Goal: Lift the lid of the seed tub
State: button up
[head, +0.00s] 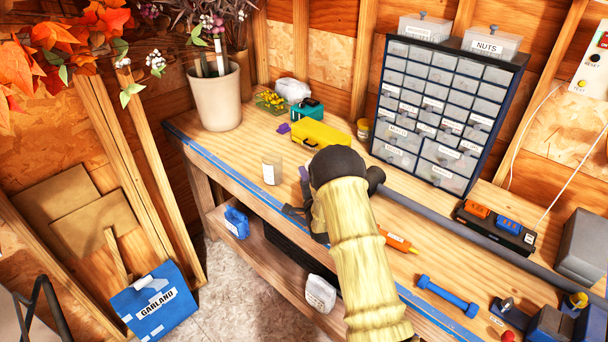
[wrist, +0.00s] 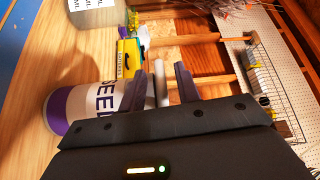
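The seed tub (wrist: 80,108) is white with purple bands and SEED lettering. It shows sideways at the left of the wrist view, close to my gripper (wrist: 160,82). The two dark fingers stand apart. A light grey piece (wrist: 161,82) shows between them, with a gap to the right finger; I cannot tell whether it is the lid's handle or whether a finger touches it. The tub's top is partly hidden by the gripper. In the head view my arm hides the tub, and the gripper (head: 300,193) is over the bench, mostly covered.
A pale jar (head: 271,169) stands left of my gripper on the workbench (head: 225,165). A yellow box (head: 320,136) is behind, with a teal item (head: 307,110). A drawer cabinet (head: 440,110) stands at the back. An orange tool (head: 398,242) and blue dumbbell-shaped item (head: 447,296) lie right.

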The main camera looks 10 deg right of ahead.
jog(key=shift+w, duration=0.3)
